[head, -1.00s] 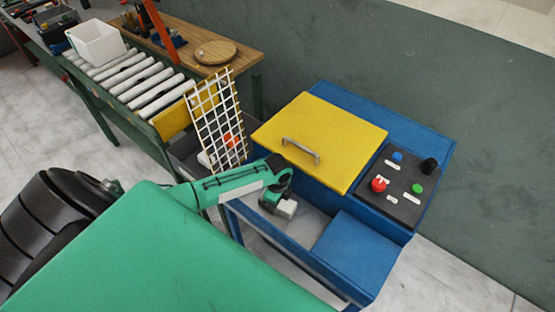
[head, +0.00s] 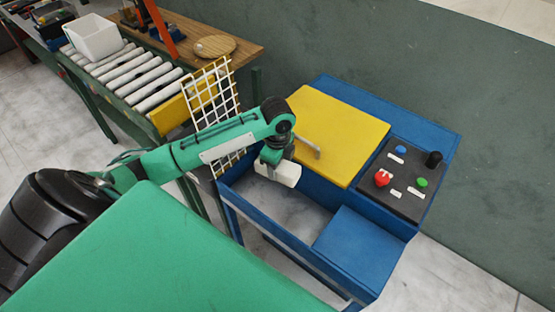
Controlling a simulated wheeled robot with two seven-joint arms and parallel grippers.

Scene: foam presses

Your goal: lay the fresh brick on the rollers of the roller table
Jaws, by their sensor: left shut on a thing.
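My left gripper (head: 272,162) is shut on a white foam brick (head: 284,172), the fresh brick. It holds the brick above the blue tray (head: 275,212) at the front of the press, close to the yellow lid's left side. The roller table (head: 88,110) stands at the upper left. Its pale rollers (head: 135,79) are bare at the near end, and a white bin (head: 97,39) stands at their far end. My right gripper is not in view.
A white wire grid (head: 211,102) stands upright between press and roller table. The press has a yellow lid (head: 338,130) with a handle and a dark button panel (head: 404,178). A wooden bench (head: 190,34) with a round board (head: 215,46) lies behind the rollers.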

